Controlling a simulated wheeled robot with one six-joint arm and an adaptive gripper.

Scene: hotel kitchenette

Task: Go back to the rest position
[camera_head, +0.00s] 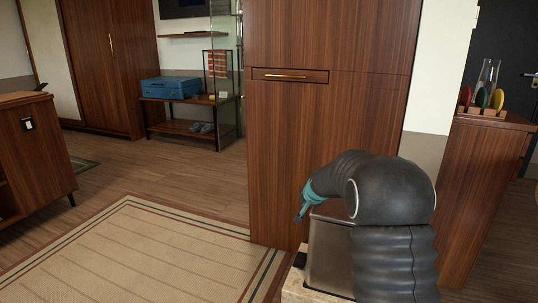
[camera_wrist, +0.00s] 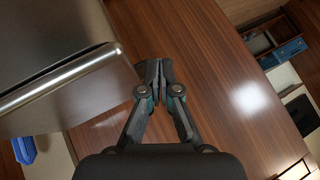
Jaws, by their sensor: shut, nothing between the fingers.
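My gripper (camera_wrist: 158,72) is shut and empty in the wrist view, its two fingertips together in front of a brown wood surface. In the head view my gripper (camera_head: 299,217) shows small at the end of my dark bent arm, in front of the wooden cabinet (camera_head: 325,150). Its fingers are too small there to read. A metal box-like appliance (camera_head: 330,252) stands just below and behind my arm, partly hidden by it. In the wrist view the metal appliance (camera_wrist: 70,88) fills the upper left, close beside my gripper; I see no contact.
A wooden counter (camera_head: 490,190) with a rack of coloured discs (camera_head: 482,108) stands at the right. A blue suitcase (camera_head: 171,87) lies on a bench at the back. A low cabinet (camera_head: 33,150) is at the left. The rug (camera_head: 135,250) and floor between are clear.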

